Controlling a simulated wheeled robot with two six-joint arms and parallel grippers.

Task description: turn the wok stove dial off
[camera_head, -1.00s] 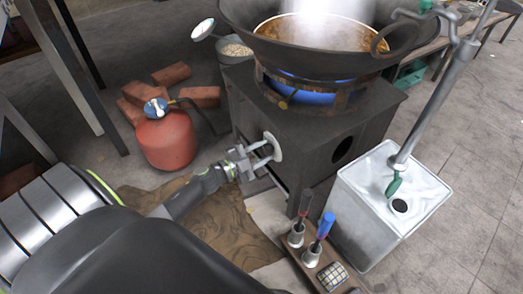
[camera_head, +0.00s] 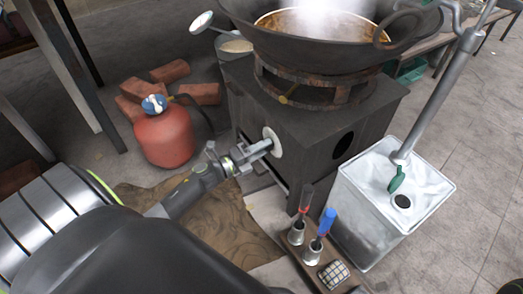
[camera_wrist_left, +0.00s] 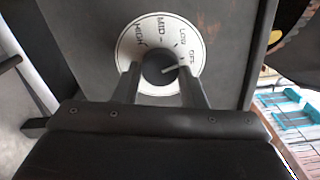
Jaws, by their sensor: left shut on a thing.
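The stove dial (camera_head: 273,142) is a white round plate with a dark knob on the front of the dark stove box (camera_head: 310,130). In the left wrist view the dial plate (camera_wrist_left: 133,45) carries the marks HIGH, MID, LOW and OFF, and the knob's pointer line lies toward OFF. My left gripper (camera_head: 264,146) is shut on the dark knob (camera_wrist_left: 160,69), with one finger on each side of it. The wok (camera_head: 330,50) sits on the stove's ring with steaming brown liquid in it. No blue flame shows under it. My right gripper is not in view.
A red gas cylinder (camera_head: 166,138) stands left of the stove, near several bricks (camera_head: 171,72).

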